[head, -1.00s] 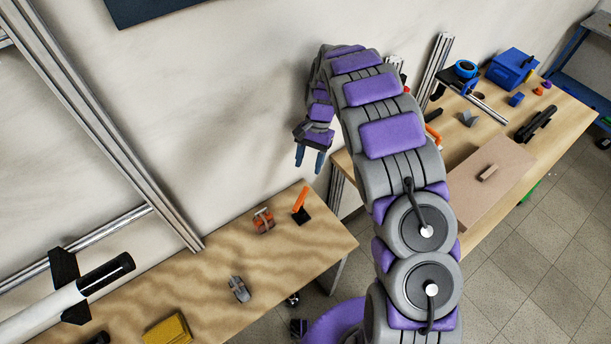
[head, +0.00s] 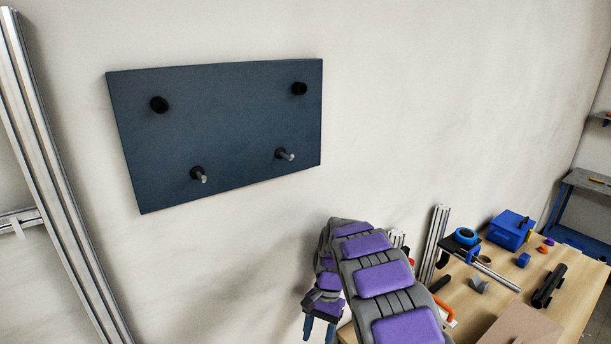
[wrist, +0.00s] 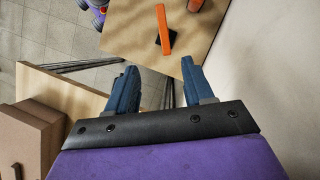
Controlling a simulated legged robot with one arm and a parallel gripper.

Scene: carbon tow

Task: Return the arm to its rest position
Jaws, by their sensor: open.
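My grey and purple arm (head: 383,279) rises from the bottom of the head view and bends over at its top. My gripper (head: 320,331) hangs down at the left end of the bend, its blue fingers cut by the bottom edge. In the wrist view my gripper (wrist: 155,88) has its two blue fingers apart with nothing between them. An orange-handled tool (wrist: 164,32) with a black base lies on the wooden table (wrist: 125,33) beyond the fingers, apart from them.
A dark blue wall panel (head: 235,135) with several pegs hangs at upper left. A metal rail (head: 60,180) stands at far left. At right, a wooden workbench (head: 575,310) bears a blue box (head: 511,232), a blue tape roll (head: 466,237) and a black tool (head: 549,286). The wall between is bare.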

